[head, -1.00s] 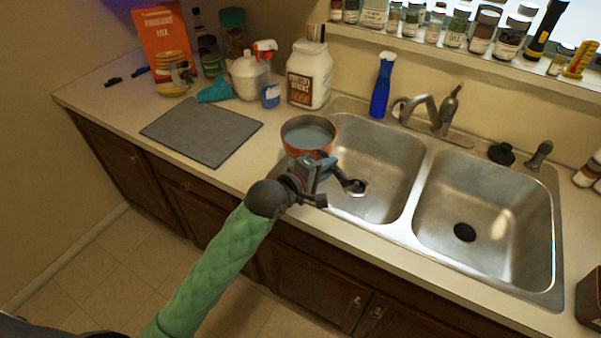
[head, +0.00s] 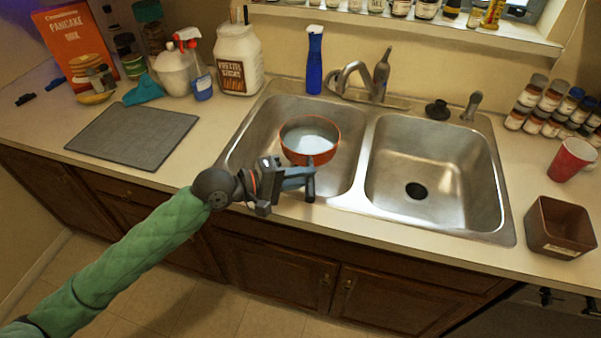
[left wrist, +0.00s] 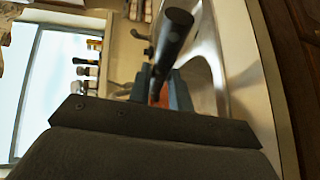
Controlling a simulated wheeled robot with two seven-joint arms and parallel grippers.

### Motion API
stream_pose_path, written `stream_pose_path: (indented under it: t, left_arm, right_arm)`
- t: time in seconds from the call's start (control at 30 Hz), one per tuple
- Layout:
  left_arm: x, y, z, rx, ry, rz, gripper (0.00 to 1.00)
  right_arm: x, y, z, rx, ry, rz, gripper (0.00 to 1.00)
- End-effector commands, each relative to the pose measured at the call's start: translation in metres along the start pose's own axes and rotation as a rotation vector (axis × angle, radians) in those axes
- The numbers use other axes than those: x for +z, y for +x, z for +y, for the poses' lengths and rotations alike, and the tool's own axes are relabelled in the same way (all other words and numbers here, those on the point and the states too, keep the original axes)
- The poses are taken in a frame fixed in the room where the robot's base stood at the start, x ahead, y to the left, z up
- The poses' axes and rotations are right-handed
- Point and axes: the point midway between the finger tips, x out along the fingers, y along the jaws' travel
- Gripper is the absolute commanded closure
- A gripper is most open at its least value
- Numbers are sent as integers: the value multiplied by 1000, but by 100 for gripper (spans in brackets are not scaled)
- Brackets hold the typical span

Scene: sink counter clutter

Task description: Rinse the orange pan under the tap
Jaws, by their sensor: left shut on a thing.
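The orange pan (head: 311,158) is over the left sink basin (head: 262,122), near the divider, with its greyish inside facing up. My left gripper (head: 300,180) is shut on its handle, on the near side of the pan. In the left wrist view the dark handle (left wrist: 172,38) sticks up between my fingers (left wrist: 165,92), and a sliver of orange shows there. The tap (head: 355,72) stands behind the basins; its spout end is behind the pan and apart from it. No running water is visible. My right gripper is not in view.
The right basin (head: 430,165) is empty. A dark square container (head: 558,228), a red cup (head: 572,158) and several spice jars are at right. A grey mat (head: 132,135) lies at left.

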Motion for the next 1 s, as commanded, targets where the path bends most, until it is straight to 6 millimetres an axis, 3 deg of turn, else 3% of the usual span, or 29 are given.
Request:
stream_pose_path:
  t: [1.0]
  left_arm:
    - [-5,-6,26,3,-105,-21,100]
  right_arm:
    - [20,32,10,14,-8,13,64]
